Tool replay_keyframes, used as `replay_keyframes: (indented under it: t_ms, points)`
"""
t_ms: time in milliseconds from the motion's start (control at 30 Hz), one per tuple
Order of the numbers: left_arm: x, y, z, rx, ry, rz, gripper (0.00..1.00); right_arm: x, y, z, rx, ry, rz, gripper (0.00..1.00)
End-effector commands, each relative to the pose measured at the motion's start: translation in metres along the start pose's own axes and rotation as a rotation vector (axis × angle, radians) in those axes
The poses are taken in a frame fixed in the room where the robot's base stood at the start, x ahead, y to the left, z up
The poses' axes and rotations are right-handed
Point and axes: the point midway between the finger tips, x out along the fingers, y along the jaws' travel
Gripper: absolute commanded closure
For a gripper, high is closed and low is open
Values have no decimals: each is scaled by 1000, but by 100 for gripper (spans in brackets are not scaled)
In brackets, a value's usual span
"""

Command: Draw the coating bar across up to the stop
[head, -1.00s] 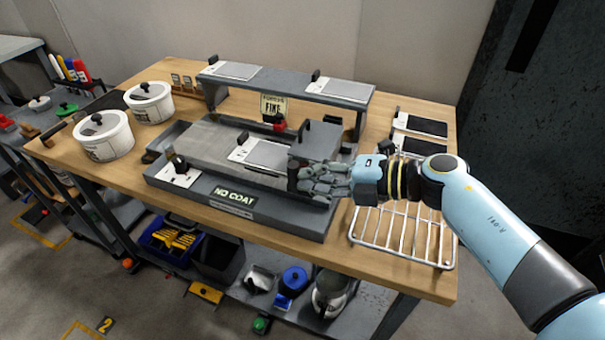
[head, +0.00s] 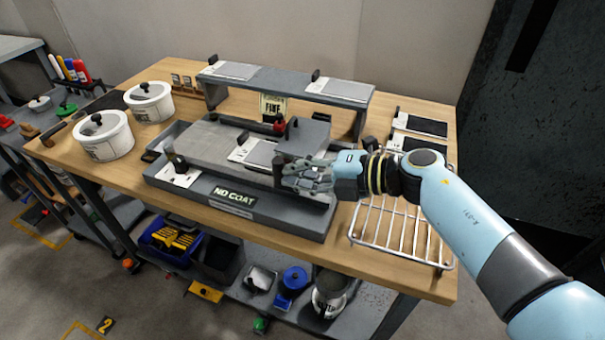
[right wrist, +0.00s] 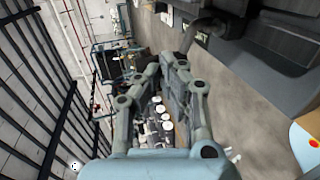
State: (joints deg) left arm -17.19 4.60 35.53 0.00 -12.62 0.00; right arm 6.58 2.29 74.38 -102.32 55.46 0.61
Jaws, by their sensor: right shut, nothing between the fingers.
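The grey coating bed (head: 200,135) sits in a grey tray (head: 285,215) marked NO COAT. A white-and-grey panel (head: 262,152) lies on the bed. A dark upright piece (head: 280,170) stands at the bed's right front, probably one end of the coating bar; the rest of the bar cannot be made out. My right gripper (head: 291,177) is shut and empty, its fingertips close against that piece; whether they touch cannot be told. In the right wrist view the gripper's fingers (right wrist: 170,95) show. I cannot identify the stop for certain. My left gripper is out of view.
A raised shelf (head: 285,82) with panels stands behind the bed. Two white lidded pots (head: 104,140) stand at the left. A wire rack (head: 400,232) lies at the right under my arm, with dark panels (head: 422,125) behind it.

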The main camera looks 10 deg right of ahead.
Motion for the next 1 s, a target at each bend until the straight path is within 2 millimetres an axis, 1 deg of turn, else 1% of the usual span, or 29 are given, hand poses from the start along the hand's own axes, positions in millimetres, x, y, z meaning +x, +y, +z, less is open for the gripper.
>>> replay_keyframes:
  t_ms: [1000]
  points:
    - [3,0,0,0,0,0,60,30,10,0,1,1,2,100]
